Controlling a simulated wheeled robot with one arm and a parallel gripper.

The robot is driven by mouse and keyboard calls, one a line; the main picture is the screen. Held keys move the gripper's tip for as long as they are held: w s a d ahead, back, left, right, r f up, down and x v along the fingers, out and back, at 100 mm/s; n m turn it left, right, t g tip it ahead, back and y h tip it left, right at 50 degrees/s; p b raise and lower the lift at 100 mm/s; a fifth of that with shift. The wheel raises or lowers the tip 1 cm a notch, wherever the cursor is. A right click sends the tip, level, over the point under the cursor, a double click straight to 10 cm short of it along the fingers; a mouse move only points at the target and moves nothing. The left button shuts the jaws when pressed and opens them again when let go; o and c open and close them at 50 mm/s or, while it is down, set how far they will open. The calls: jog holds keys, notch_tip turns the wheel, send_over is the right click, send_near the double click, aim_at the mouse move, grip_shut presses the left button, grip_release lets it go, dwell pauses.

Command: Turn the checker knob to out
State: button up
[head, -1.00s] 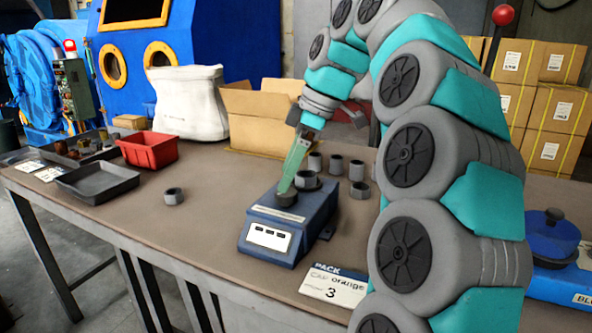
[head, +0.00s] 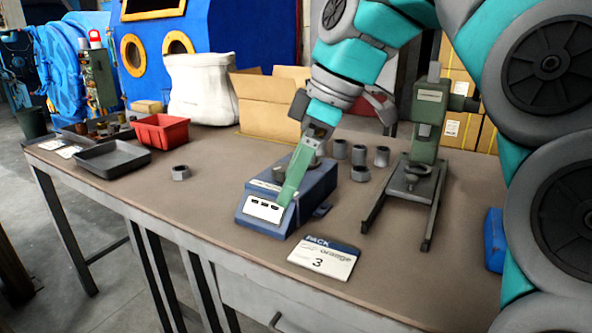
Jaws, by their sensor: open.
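The checker looks to be the blue box (head: 311,192) with a sloped top, standing mid-table. Its front has a white panel (head: 263,209) with a row of small dark marks. My gripper (head: 286,197) reaches down over it from behind, its green finger slanting to the upper front edge beside the panel. I see one finger clearly, and nothing held. Contact with the box cannot be told. I cannot make out the knob or its setting; the finger covers part of the top and front.
Several grey rings (head: 360,155) stand behind the checker, and one ring (head: 180,173) lies to its left. A green press (head: 427,125) stands to the right. A red bin (head: 160,131) and dark tray (head: 111,158) are farther left.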

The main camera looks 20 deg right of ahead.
dwell(0.3)
jog(key=m+t+h+b, duration=0.2)
jog(key=m+h, duration=0.4)
jog(key=m, duration=1.2)
send_near(282, 167)
jog(key=shift+x, duration=4.35)
